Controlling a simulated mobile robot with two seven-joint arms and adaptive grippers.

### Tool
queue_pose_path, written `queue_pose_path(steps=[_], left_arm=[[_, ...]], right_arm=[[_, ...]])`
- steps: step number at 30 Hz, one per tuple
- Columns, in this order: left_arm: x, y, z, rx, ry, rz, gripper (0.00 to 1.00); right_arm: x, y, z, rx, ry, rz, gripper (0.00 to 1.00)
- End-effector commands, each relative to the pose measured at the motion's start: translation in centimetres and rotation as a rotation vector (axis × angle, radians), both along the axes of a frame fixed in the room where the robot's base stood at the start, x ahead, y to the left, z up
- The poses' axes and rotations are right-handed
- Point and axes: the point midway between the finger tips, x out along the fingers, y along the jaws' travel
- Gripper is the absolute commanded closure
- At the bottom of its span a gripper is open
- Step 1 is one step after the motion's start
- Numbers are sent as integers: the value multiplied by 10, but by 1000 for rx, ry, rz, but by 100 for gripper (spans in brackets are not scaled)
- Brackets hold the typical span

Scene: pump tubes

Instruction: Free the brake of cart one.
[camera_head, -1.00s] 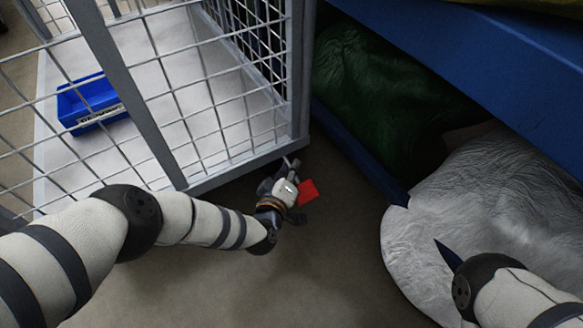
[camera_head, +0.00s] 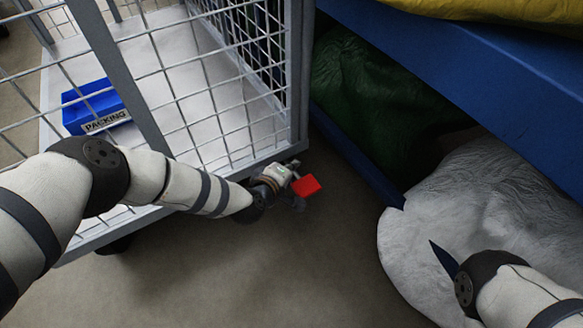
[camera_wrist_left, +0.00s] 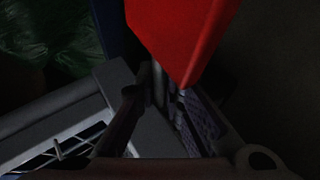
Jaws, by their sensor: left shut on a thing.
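A grey wire-cage cart (camera_head: 158,140) fills the left of the head view; no cart number shows. At its near right bottom corner is a flat red brake tab (camera_head: 306,186), tilted. My left gripper (camera_head: 285,174) is at that corner, right beside the tab. In the left wrist view the red tab (camera_wrist_left: 185,35) stands large above the fingers (camera_wrist_left: 160,105). The fingers are closed around a thin part just under the tab, seemingly the brake lever's stem; the darkness hides the exact contact. My right gripper is not in view; only my right arm shows at bottom right.
A blue bin labelled PACKING (camera_head: 95,107) sits on the cart's white floor. To the right is a blue rack (camera_head: 480,75), with a green sack (camera_head: 365,95) and a white sack (camera_head: 480,200) low down. The floor (camera_head: 260,265) in front is clear.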

Motion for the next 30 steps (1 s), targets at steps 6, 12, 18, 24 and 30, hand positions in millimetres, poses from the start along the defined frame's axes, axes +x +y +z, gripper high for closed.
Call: queue_pose_path(steps=[6, 12, 18, 24, 30], left_arm=[[0, -1, 1, -4, 2, 0, 100], [0, -1, 1, -4, 1, 0, 70], [0, -1, 1, -3, 0, 1, 70], [-6, 2, 4, -2, 1, 0, 70], [-38, 15, 26, -3, 3, -1, 70]], right_arm=[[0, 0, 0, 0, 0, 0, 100], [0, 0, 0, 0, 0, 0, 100], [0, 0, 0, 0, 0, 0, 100], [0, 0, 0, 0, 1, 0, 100], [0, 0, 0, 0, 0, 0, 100]])
